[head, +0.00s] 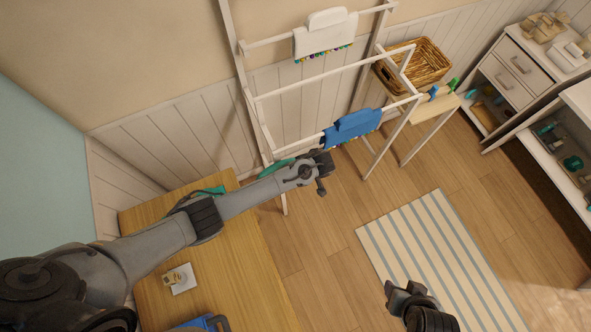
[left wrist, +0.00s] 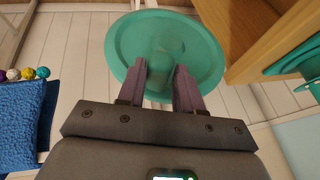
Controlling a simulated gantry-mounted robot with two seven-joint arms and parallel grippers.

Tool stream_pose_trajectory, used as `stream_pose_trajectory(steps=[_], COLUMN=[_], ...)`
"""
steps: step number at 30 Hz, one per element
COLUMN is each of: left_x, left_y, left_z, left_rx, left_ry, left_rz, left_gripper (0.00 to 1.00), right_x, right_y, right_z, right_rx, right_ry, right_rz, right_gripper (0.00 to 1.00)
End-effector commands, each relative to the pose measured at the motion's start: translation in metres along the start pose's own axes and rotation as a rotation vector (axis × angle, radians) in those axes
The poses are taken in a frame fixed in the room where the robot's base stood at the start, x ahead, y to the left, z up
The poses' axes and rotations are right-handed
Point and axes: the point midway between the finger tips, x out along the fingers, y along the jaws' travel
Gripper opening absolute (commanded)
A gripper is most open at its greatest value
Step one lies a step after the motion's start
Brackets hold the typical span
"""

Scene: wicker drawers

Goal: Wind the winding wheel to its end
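The green winding wheel (left wrist: 207,62) is a round disc with a raised hub at its middle, filling the top centre of the left wrist view. In the head view it shows as a thin green edge (head: 276,168), mostly hidden behind my left arm. My left gripper (left wrist: 163,78) faces the disc with its two fingers apart, one on each side of the hub. Whether they press on it is not clear. In the head view my left gripper (head: 322,172) is beside the rack's lower left. My right gripper (head: 403,293) is open and empty above the striped rug.
A white rack (head: 325,78) carries a white cloth (head: 326,35) and a blue cloth (head: 352,126). A wooden table (head: 262,285) stands under my left arm. A wicker basket (head: 425,60) and white drawers (head: 520,68) stand at right. The floor around the striped rug (head: 440,245) is clear.

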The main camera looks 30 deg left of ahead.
Motion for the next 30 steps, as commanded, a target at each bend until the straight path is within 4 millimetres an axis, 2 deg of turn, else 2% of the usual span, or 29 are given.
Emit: stream_pose_trajectory(steps=[1,3,12,16,20,30], left_x=[0.003,0.002,-0.001,-0.009,-0.025,-0.082], left_y=[-0.002,-0.002,-0.001,0.000,-0.001,0.000], left_z=[0.001,0.001,0.000,0.000,0.000,0.000], left_rx=[0.001,0.001,0.001,0.001,0.001,0.001], left_ry=[-0.001,-0.001,0.000,0.000,0.000,0.000], left_rz=[-0.005,-0.005,-0.005,-0.003,-0.002,-0.002], left_gripper=[0.43,0.53,0.53,0.53,0.53,0.53], right_x=[0.001,0.001,0.000,-0.001,-0.002,-0.002], right_y=[0.000,0.000,0.000,0.000,0.000,0.000], right_z=[0.000,0.000,0.000,0.000,-0.001,0.000], right_rx=[0.000,0.000,0.000,0.000,0.000,0.000], right_ry=[0.000,0.000,0.000,0.000,0.000,0.000], right_rz=[0.000,0.000,0.000,0.000,0.000,0.000], right_gripper=[0.53,0.53,0.53,0.53,0.53,0.53])
